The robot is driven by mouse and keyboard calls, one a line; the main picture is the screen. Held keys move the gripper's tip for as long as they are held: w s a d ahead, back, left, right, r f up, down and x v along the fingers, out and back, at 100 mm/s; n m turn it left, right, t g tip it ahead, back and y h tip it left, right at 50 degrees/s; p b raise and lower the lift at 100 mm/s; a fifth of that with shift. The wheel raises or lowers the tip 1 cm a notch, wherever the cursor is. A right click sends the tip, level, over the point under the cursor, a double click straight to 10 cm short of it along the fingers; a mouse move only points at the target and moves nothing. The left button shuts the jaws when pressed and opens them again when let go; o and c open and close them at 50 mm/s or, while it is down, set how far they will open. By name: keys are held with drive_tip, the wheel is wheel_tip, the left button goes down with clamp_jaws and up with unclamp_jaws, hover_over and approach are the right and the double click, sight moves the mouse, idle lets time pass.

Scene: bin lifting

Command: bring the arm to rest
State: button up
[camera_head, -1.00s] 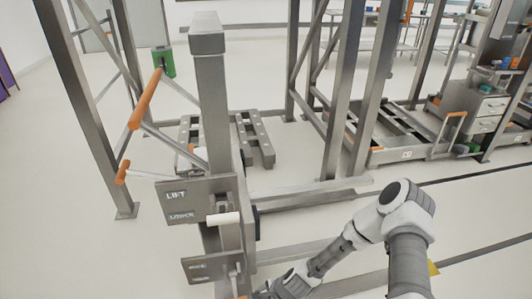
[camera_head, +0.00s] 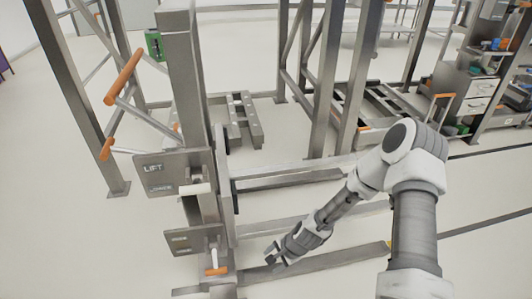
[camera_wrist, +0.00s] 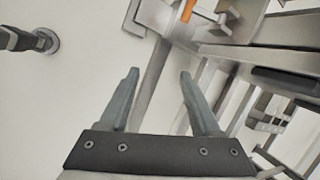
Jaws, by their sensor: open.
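My arm comes in from the lower right of the head view and reaches down and left. My gripper (camera_head: 272,254) is low, to the right of the lift post's lower plate (camera_head: 195,240), with a small gap between them. In the wrist view my gripper (camera_wrist: 158,80) shows two grey fingers spread wide with nothing between them. Metal bars and an orange-tipped handle (camera_wrist: 188,10) lie beyond the fingers. A lever with an orange grip (camera_head: 217,270) sticks out below the lower plate, close to the gripper.
The lift post (camera_head: 190,80) has a plate marked LIFT (camera_head: 165,172) and long orange-gripped handles (camera_head: 123,77) on its left. Metal rails (camera_head: 320,264) run across the floor under my arm. A cart with drawers (camera_head: 478,98) stands far right. Open floor (camera_head: 90,240) is at the left.

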drive_tip(key=d+r+n+t+h, duration=0.15)
drive_tip(key=d+r+n, duration=0.25)
drive_tip(key=r, duration=1)
drive_tip(key=d+r+n+g+h, duration=0.1)
drive_tip(key=d+r+n+h, duration=0.2)
drive_tip(key=r, duration=1.1)
drive_tip(key=s+d+r+n+t, duration=0.1)
drive_tip(key=s+d+r+n, duration=0.1)
drive_tip(key=s+r, duration=0.75)
drive_tip(key=s+d+r+n+t, duration=0.2)
drive_tip(key=s+d+r+n, duration=0.1)
drive_tip(key=s+r, duration=0.65)
wheel_tip(320, 180, up, 21)
drive_tip(key=p, duration=2.1)
drive_tip(key=shift+a+p, duration=0.15)
drive_tip(key=shift+p, duration=0.2)
drive_tip(key=shift+f, duration=0.1)
